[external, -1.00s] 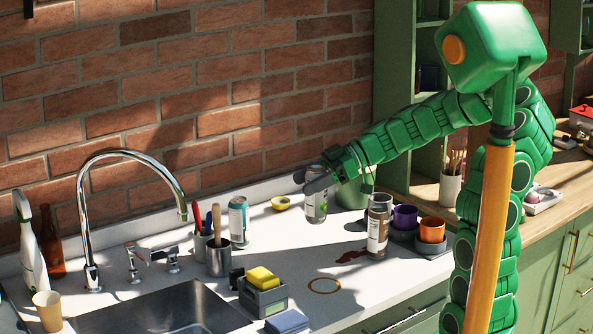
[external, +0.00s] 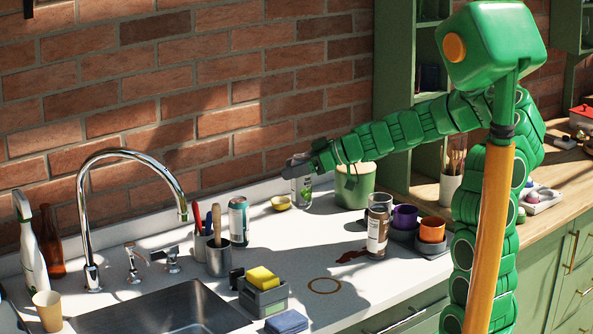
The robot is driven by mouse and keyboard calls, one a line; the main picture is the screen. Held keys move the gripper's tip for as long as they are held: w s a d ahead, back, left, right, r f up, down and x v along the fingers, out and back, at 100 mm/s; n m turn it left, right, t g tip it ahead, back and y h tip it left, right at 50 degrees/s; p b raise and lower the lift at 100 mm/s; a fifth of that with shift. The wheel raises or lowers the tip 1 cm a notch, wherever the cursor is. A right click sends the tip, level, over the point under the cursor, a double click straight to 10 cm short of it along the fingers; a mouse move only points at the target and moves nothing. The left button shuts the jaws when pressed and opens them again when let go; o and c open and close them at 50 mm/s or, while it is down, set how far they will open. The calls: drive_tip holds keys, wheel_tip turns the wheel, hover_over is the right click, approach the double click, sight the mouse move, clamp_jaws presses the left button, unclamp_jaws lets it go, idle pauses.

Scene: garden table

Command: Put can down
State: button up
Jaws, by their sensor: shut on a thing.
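My gripper (external: 298,162) is shut on a can (external: 301,192), a grey can with a green mark on its label. The can is upright at the back of the white counter (external: 290,238), near the brick wall. It is between a small yellow bowl and a green pot. I cannot tell whether its bottom touches the counter. Another can (external: 238,222), blue-green and silver, stands upright to the left, apart from my gripper.
A yellow bowl (external: 281,203) is just left of the held can, and a green pot (external: 355,186) is to its right. The sink (external: 165,308) is front left.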

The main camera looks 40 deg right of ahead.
drive_tip(key=w+f, duration=0.9)
drive_tip(key=f, duration=0.2)
drive_tip(key=shift+w+a, duration=0.3)
drive_tip(key=shift+w, duration=0.05)
drive_tip(key=shift+f, duration=0.15)
drive_tip(key=o, duration=1.2)
drive_tip(key=shift+o, duration=0.2)
drive_tip(key=v, duration=1.2)
